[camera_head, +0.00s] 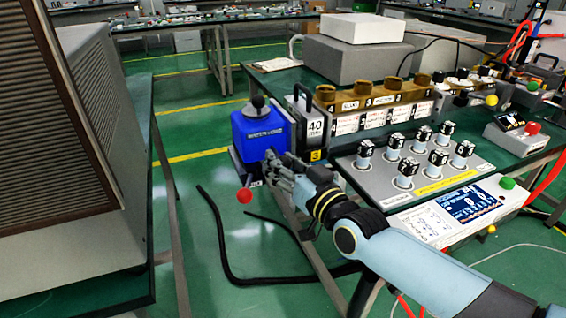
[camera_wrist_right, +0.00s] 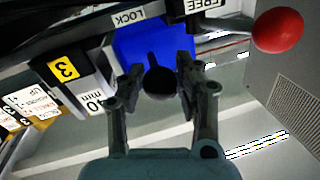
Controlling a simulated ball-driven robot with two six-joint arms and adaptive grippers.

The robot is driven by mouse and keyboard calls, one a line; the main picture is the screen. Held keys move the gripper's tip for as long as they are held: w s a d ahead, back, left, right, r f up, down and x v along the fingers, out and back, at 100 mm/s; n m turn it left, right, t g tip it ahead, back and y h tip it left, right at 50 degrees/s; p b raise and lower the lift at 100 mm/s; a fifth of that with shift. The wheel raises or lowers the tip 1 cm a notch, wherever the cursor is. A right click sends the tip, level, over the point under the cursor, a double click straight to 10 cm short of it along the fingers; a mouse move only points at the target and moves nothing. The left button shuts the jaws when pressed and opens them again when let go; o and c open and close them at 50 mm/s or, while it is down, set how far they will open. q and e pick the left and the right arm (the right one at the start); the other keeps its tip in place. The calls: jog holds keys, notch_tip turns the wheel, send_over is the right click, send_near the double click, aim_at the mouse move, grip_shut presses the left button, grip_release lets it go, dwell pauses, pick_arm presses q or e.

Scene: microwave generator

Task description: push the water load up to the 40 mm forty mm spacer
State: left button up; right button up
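The water load (camera_head: 256,136) is a blue box with a black ball knob (camera_head: 257,102) on top, at the middle of the head view. The grey 40 mm spacer (camera_head: 314,124), with a black handle, stands just right of it; any gap between them is hard to judge. My right gripper (camera_head: 274,163) is at the water load's lower right side in the head view. In the right wrist view its two fingers (camera_wrist_right: 160,75) are apart, with a black ball between them in the picture and the blue box (camera_wrist_right: 150,42) behind. Contact cannot be told. My left gripper is not in view.
A red ball lever (camera_head: 244,196) sticks out below the water load, near LOCK and FREE labels (camera_wrist_right: 129,18). Brown numbered holders (camera_head: 378,97) stand behind the spacer. A panel of black-topped knobs (camera_head: 421,160) lies to the right. Open floor lies left of the bench.

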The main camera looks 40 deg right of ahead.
grip_shut()
jog(key=shift+f, duration=0.1)
jog(key=d, duration=0.3)
jog(key=shift+s+d+p, duration=0.3)
jog(key=shift+s+p, duration=0.1)
jog(key=shift+c, duration=0.2)
grip_release()
jog(key=o, duration=0.4)
jog(key=shift+s+d, duration=0.1)
jog(key=shift+s, duration=0.1)
jog(key=shift+o, duration=1)
jog(key=shift+w, duration=0.1)
jog(key=s, duration=1.2)
jog(key=shift+a, duration=0.3)
